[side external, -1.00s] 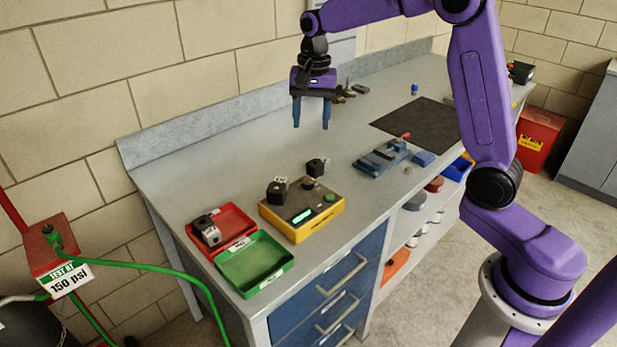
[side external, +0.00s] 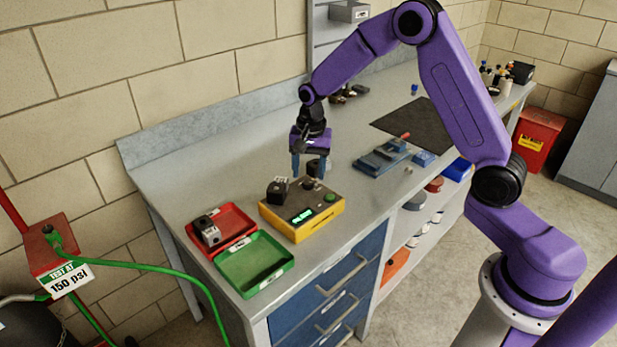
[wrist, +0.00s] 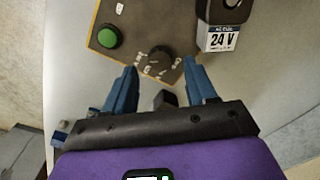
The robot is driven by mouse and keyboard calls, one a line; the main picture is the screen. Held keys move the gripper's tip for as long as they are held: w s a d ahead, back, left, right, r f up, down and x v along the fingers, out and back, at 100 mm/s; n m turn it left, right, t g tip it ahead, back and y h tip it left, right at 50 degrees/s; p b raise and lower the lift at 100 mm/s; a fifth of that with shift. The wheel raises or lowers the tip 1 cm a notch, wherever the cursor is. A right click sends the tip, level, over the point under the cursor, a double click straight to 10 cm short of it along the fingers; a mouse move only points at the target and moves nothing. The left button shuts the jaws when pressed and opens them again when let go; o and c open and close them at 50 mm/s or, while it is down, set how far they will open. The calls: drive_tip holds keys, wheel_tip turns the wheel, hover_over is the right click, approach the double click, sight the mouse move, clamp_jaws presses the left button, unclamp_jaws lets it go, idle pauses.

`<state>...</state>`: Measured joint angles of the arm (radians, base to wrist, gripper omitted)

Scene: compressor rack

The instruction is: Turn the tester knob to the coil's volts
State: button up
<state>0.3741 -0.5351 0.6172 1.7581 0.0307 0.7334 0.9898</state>
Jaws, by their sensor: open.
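The yellow-sided tester (side external: 318,222) stands on the bench with a lit green display and a green button. Its round black knob (wrist: 160,61) has small white marks around it; I cannot read its setting. A black coil (side external: 277,190) stands at the tester's left end; in the wrist view its label (wrist: 219,38) reads 24 V. My gripper (side external: 309,174) points down, open and empty, just above the tester's back edge.
A red tray (side external: 234,222) with a grey-and-black part and an empty green tray (side external: 282,268) sit left of the tester. A blue fixture (side external: 380,158) with a red handle stands to the right, near a black mat (side external: 415,121). The bench behind the tester is clear.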

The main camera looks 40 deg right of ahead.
sight(308, 185)
drive_tip(key=shift+f, duration=1.45)
clamp_jaws()
